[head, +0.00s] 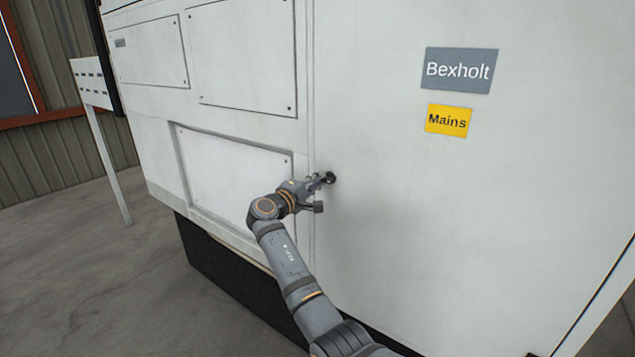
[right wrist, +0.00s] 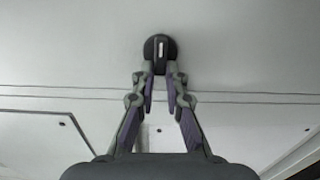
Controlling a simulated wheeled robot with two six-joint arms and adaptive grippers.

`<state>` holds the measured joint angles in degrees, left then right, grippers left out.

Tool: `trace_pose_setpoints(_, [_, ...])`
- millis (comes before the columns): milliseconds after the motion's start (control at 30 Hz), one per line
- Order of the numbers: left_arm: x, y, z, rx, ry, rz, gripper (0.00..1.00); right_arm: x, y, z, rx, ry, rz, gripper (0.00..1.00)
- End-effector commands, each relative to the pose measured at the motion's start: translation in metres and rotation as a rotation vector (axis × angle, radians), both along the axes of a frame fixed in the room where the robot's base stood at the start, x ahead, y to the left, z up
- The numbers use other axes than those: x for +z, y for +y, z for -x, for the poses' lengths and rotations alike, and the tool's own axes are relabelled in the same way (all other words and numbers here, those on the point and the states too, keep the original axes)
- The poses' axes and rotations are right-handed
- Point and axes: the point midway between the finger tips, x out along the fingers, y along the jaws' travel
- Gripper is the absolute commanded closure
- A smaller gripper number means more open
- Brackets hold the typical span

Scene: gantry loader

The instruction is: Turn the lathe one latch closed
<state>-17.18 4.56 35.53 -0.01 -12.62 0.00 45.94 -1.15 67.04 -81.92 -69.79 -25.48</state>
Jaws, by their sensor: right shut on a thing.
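The latch (head: 331,177) is a small dark round knob on the white cabinet face, just right of a vertical panel seam. In the right wrist view the latch (right wrist: 160,46) is a black disc with a raised grip bar that carries a pale mark. My right gripper (head: 322,180) is at the latch, and in the right wrist view its fingertips (right wrist: 160,70) lie on either side of the grip bar, shut on it. The fingers partly cover the lower part of the latch. My left gripper is in neither view.
The white lathe cabinet (head: 400,250) fills most of the head view. It bears a grey Bexholt sign (head: 459,70) and a yellow Mains label (head: 448,120). A white stand (head: 92,85) is at the far left. Grey floor (head: 80,270) is clear at left.

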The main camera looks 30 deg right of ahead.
Motion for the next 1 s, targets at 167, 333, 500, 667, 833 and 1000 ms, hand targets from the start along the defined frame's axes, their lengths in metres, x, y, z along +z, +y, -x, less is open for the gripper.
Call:
trace_pose_setpoints(167, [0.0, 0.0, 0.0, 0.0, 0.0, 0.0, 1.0, -0.001, 0.0, 0.0, 0.0, 0.001, -0.001, 0.66])
trace_pose_setpoints(333, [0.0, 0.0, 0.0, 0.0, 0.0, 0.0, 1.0, 0.0, 0.0, 0.0, 0.0, 0.0, -0.001, 0.65])
trace_pose_setpoints(500, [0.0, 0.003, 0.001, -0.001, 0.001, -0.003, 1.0, 0.0, 0.003, 0.001, 0.0, -0.001, -0.001, 0.65])
trace_pose_setpoints(667, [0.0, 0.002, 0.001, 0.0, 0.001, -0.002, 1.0, -0.002, 0.028, 0.011, 0.003, -0.002, -0.004, 0.65])
trace_pose_setpoints(833, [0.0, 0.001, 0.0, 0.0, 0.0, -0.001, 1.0, -0.002, 0.068, 0.027, 0.004, 0.0, -0.006, 0.65])
trace_pose_setpoints(1000, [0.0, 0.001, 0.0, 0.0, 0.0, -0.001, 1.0, -0.002, 0.097, 0.039, 0.003, 0.001, -0.004, 0.65])
